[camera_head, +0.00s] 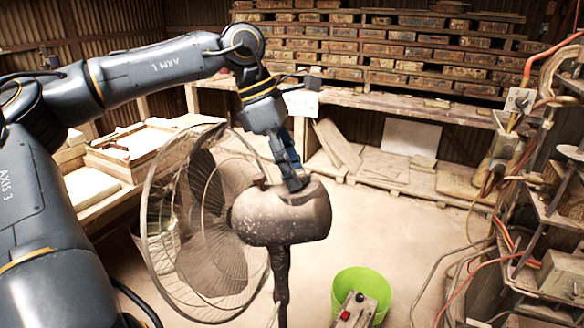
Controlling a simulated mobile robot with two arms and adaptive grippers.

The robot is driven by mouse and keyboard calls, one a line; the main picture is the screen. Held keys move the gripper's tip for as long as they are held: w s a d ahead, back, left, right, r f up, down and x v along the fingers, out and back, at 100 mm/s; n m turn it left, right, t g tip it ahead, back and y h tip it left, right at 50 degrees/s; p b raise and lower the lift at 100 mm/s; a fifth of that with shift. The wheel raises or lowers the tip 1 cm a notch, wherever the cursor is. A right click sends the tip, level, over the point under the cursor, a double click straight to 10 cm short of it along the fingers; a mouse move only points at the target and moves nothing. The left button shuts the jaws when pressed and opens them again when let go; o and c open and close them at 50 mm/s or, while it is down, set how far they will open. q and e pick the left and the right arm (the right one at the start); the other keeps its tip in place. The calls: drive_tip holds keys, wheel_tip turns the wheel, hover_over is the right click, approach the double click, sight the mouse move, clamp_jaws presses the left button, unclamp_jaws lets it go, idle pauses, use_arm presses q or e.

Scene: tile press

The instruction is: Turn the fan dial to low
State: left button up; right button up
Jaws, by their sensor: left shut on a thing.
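A standing fan with a round wire cage (205,225) stands in the middle left of the head view, its cage facing left. Its worn grey motor housing (283,218) sits on a dark upright pole. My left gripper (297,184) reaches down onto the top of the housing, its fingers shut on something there. The dial itself is hidden by the fingers or too small to make out, so its setting cannot be read. My right gripper is not in view.
A bright green bucket (364,287) stands right of the fan pole, with a small control box (355,309) in front of it. Shelves with cables (560,195) line the right side. A long bench (400,103) with stacked tiles runs along the back. The floor between is clear.

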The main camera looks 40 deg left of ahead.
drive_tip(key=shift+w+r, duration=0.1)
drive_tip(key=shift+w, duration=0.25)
use_arm(q)
drive_tip(key=shift+m, duration=0.4)
drive_tip(key=shift+m+p, duration=0.4)
drive_tip(key=shift+m, duration=0.5)
drive_tip(key=m, duration=0.3)
drive_tip(key=shift+m+g+p, duration=0.3)
drive_tip(key=shift+m+p, duration=0.1)
drive_tip(key=shift+m, duration=1.2)
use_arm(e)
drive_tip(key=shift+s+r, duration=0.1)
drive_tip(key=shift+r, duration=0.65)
use_arm(q)
drive_tip(key=o, duration=1.2)
drive_tip(key=shift+w, duration=0.1)
drive_tip(key=shift+r, duration=0.1)
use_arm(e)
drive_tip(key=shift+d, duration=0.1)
